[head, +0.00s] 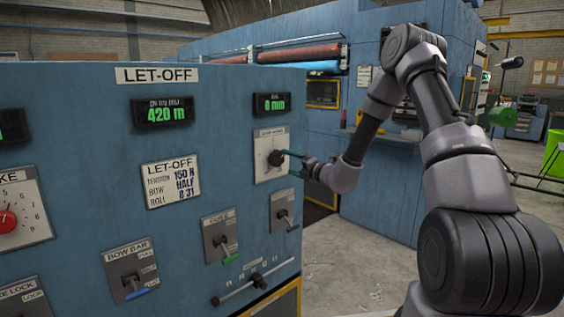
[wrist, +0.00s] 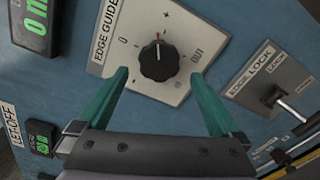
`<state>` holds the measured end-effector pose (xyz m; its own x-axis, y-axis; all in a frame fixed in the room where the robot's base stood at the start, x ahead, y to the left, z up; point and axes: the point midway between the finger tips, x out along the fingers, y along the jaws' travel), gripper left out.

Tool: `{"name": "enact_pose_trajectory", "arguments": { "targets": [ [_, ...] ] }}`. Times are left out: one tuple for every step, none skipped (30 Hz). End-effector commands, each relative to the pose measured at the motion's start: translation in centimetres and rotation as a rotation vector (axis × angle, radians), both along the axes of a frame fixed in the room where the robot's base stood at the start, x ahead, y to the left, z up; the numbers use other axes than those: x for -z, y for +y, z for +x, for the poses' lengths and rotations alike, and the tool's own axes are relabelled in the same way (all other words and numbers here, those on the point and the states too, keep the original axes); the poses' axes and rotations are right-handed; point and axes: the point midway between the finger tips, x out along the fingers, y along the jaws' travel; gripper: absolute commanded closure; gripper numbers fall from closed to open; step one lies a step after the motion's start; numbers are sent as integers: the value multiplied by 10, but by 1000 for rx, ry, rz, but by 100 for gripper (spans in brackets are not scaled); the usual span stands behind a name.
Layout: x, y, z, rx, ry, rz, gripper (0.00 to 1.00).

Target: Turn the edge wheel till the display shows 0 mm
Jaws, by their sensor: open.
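The edge wheel is a black ribbed knob (wrist: 159,59) with a red pointer mark on a pale plate labelled EDGE GUIDE. It also shows in the head view (head: 275,158) at the right end of the blue panel. The knob lies beyond and between the fingertips, and I see no contact.
An EDGE LOCK lever (wrist: 277,97) sits right of the knob in the wrist view. Below the knob in the head view are a guide lever (head: 221,243) and a slider (head: 254,282). Another display (head: 166,112) reads 420 m. Open floor lies right of the panel.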

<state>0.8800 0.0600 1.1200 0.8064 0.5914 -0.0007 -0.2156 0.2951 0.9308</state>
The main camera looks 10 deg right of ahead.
Motion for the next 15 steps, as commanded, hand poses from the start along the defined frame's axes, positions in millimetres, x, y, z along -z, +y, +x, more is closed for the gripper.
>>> {"name": "enact_pose_trajectory", "arguments": {
  "targets": [
    [0, -7, -8, 2, 2, 0, 0],
    [0, -9, -12, 2, 2, 1, 0],
    [0, -13, -17, 2, 2, 0, 0],
    [0, -15, -19, 0, 1, -1, 0],
    [0, -16, -22, 0, 1, 1, 0],
    [0, -19, -25, 0, 1, 0, 0],
    [0, -20, -27, 0, 1, 1, 0],
    [0, -21, -28, 1, 0, 1, 0],
    [0, -22, -30, 1, 0, 1, 0],
    [0, -22, -30, 1, 0, 2, 0],
    [0, -22, -31, 1, 0, 2, 0],
    [0, -23, -31, 0, 0, 1, 0],
    [0, -23, -31, 0, 0, 1, 0],
    [0, -22, -31, 0, 0, 1, 0],
    [0, -22, -31, 0, 0, 1, 0]
  ]
}}
